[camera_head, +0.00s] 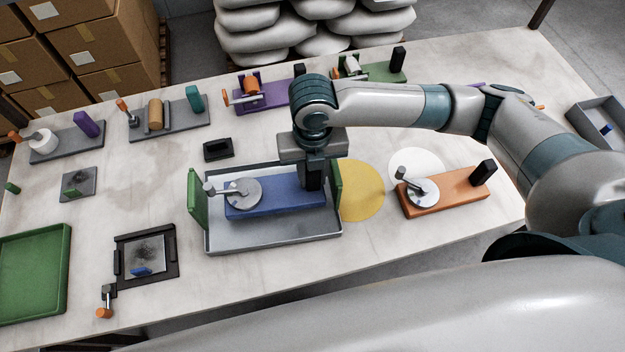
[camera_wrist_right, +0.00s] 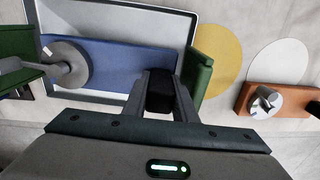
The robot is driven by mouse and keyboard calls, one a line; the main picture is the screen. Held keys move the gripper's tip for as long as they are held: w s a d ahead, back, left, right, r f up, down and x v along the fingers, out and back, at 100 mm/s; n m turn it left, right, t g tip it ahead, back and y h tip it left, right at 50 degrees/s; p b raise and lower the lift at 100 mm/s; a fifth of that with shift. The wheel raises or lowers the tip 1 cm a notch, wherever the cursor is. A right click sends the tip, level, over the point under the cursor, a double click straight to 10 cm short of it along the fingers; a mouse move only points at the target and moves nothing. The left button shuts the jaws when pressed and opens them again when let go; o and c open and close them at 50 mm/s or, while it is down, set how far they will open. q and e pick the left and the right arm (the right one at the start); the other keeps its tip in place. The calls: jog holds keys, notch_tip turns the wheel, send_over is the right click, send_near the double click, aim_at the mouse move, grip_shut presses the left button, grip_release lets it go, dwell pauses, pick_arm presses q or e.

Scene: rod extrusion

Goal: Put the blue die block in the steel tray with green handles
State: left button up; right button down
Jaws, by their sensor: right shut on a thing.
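The blue die block (camera_head: 275,203) is a long blue base with a round steel disc and lever on its left part. It is inside the outline of the steel tray (camera_head: 280,240), which has a green handle at each end. I cannot tell whether it rests on the tray floor. My right gripper (camera_head: 313,180) points down over the block's right end. In the right wrist view its fingers (camera_wrist_right: 160,95) are shut on the block's black post (camera_wrist_right: 160,92), and the blue base (camera_wrist_right: 120,68) shows beside them. My left gripper is not in view.
An orange die block (camera_head: 445,195) stands to the right of the tray, near a yellow disc (camera_head: 362,190) and a white disc (camera_head: 415,165). A small black tray (camera_head: 218,149) lies behind. Other die blocks line the back. A green tray (camera_head: 35,270) is front left.

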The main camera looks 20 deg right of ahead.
jog(key=shift+f+p, duration=0.45)
jog(key=shift+f, duration=1.45)
jog(key=shift+f, duration=0.1)
jog(key=c, duration=1.7)
grip_release()
notch_tip(320, 180, up, 11)
jog(key=b, duration=0.2)
jog(key=shift+f+b, duration=0.1)
jog(key=shift+b, duration=0.3)
jog(key=shift+r, duration=0.7)
